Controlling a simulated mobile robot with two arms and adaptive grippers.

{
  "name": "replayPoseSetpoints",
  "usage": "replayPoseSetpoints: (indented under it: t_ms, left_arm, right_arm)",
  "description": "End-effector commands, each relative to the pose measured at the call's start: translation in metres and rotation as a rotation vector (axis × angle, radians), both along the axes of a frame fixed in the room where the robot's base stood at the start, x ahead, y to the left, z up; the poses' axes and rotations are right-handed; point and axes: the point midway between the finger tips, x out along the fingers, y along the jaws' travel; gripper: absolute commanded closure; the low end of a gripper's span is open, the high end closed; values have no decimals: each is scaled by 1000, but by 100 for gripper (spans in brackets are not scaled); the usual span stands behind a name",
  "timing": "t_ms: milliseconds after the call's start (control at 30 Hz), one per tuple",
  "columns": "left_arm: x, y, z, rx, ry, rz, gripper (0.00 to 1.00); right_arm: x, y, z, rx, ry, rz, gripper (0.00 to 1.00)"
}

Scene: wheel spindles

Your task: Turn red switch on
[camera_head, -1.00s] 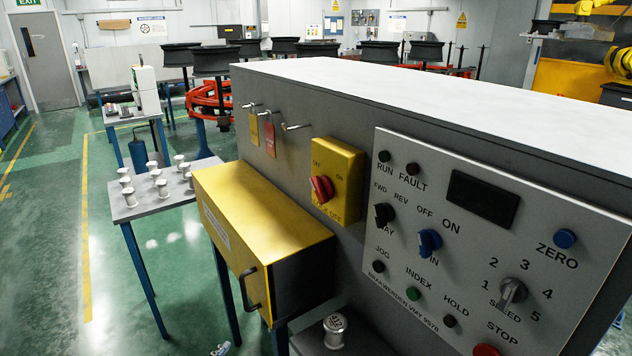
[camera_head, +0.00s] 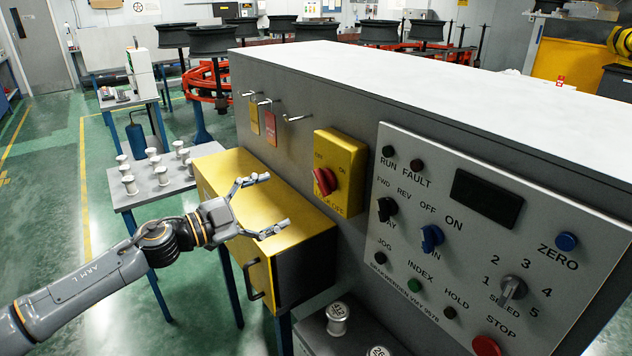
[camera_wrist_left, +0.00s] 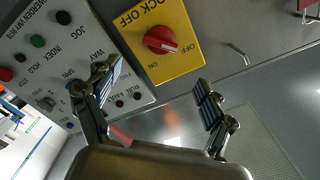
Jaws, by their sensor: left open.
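The red switch (camera_head: 324,181) is a rotary knob on a yellow lock-off plate (camera_head: 347,172) fixed to the grey cabinet's face. The plate has OFF and ON marks. In the head view the knob leans toward the upper left, on the OFF side. My left gripper (camera_head: 276,204) is open and empty, left of the knob and above the yellow box, apart from the switch. In the left wrist view the red switch (camera_wrist_left: 160,40) lies ahead between and beyond the spread fingers (camera_wrist_left: 155,88). My right gripper is not in view.
A control panel (camera_head: 485,235) with knobs and buttons is right of the switch. Tags hang on hooks (camera_head: 270,128) to its left. The yellow box (camera_head: 225,170) juts out below. White spindles stand on a small table (camera_head: 150,190) at left.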

Motion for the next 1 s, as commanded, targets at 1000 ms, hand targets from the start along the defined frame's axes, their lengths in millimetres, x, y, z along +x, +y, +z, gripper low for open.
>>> replayPoseSetpoints:
  t_ms: [1000]
  left_arm:
    - [67, -92, 1, -1, -3, 2, 21]
  right_arm:
    - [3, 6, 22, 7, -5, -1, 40]
